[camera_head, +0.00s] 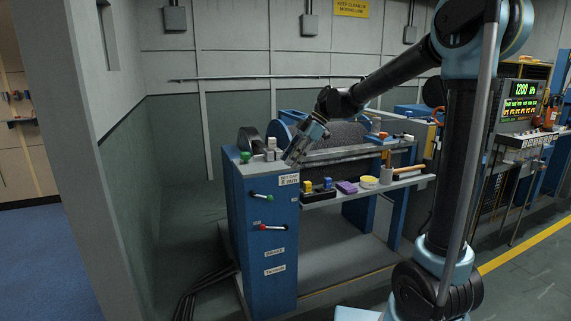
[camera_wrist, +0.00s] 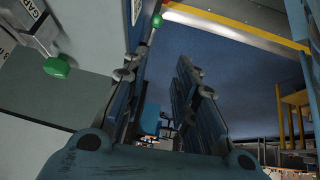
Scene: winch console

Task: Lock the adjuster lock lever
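The blue winch console (camera_head: 262,255) stands left of centre in the head view. I cannot tell from the labels which one is the adjuster lock lever. My gripper (camera_head: 291,158) points down over the console's top right edge, above the front levers. In the wrist view my gripper (camera_wrist: 160,68) has its fingers apart with nothing between them.
A shelf (camera_head: 345,192) right of the console holds small blocks, a yellow-topped cup (camera_head: 369,182) and a wooden-handled tool (camera_head: 408,169). The winch drum (camera_head: 345,134) lies behind. A wall (camera_head: 95,170) stands left. A display panel (camera_head: 522,96) is at far right.

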